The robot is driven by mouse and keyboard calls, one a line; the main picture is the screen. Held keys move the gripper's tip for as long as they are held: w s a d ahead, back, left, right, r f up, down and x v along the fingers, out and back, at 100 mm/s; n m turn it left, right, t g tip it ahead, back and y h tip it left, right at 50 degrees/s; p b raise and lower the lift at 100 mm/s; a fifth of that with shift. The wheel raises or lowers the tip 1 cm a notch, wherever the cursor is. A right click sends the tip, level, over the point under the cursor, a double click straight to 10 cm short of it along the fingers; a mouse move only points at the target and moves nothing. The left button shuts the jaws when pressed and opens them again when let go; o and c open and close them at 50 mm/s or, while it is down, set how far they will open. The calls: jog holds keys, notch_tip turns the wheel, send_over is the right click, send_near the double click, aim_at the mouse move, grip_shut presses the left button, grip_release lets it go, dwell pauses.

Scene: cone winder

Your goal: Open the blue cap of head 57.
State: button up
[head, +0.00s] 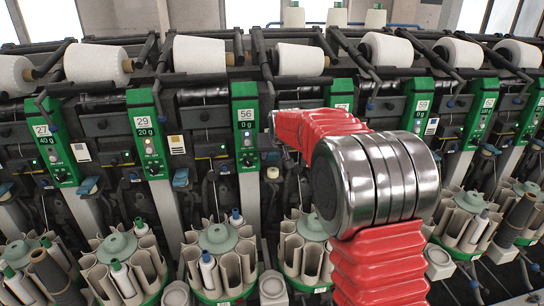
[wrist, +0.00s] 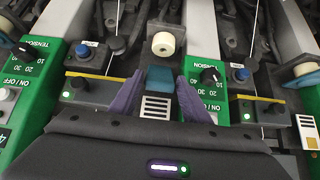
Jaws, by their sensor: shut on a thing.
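In the wrist view a blue cap (wrist: 160,78) sits between the two purple fingers of my gripper (wrist: 159,88). The fingers are shut on it, one at each side. A white round part (wrist: 163,44) is just beyond the cap, and a small slotted white plate (wrist: 155,107) shows between the fingers. No head number can be read beside the held cap. In the head view my red-sleeved arm covers part of the machine right of the head marked 56 (head: 247,125), and my gripper cannot be made out there.
Other blue caps (head: 180,177) show at neighbouring heads. White yarn cones (head: 200,54) lie along the top; round bobbin magazines (head: 217,240) line the front below.

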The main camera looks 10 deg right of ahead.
jog(key=shift+f, duration=0.15)
jog(key=o, duration=1.1)
jog(key=shift+s, duration=0.1)
jog(key=o, duration=0.4)
jog(key=v, duration=1.3)
jog(key=shift+s+r, duration=0.2)
jog(key=shift+r, duration=0.15)
